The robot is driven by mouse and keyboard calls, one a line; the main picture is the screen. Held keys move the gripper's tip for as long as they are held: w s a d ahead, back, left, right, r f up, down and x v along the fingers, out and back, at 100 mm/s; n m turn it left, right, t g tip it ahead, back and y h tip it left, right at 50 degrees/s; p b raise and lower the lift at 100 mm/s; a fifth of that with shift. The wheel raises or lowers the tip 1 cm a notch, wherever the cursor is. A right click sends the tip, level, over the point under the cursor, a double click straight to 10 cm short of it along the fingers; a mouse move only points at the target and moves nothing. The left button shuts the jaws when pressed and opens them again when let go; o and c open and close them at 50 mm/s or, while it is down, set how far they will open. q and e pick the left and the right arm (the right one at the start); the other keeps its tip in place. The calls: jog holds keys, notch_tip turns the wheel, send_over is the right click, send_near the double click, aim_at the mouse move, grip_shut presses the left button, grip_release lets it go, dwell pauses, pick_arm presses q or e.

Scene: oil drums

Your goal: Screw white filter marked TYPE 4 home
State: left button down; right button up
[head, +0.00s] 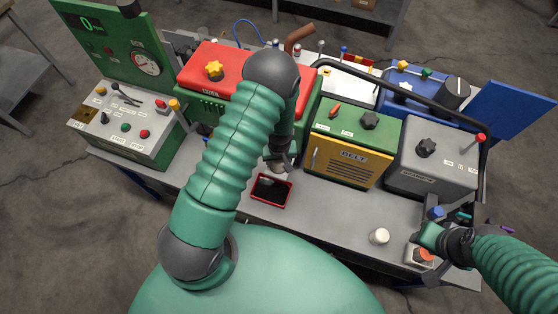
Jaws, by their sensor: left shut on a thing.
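My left gripper (279,161) is in front of the green machine with the red top (218,73), just above and behind a small red tray (271,191). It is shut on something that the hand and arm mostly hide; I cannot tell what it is. A white cylinder (379,236) stands upright on the bench, apart from both grippers. No TYPE 4 marking is readable on it. My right gripper (427,242) is at the bench's right end, by a small pale box with an orange-red top (423,255). Its fingers are too small and overlapped to read.
A green and yellow BELT cabinet (345,160) and a grey box with a black knob (430,180) stand on the right. A green gauge console (125,140) is at the left. A black tube rail arches over the right side. The bench's front middle is fairly clear.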

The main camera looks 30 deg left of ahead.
pick_arm(q)
jog(key=shift+f+m, duration=0.15)
jog(key=shift+m, duration=1.45)
jog(key=shift+c, duration=2.3)
grip_release()
jog(key=shift+s, duration=0.1)
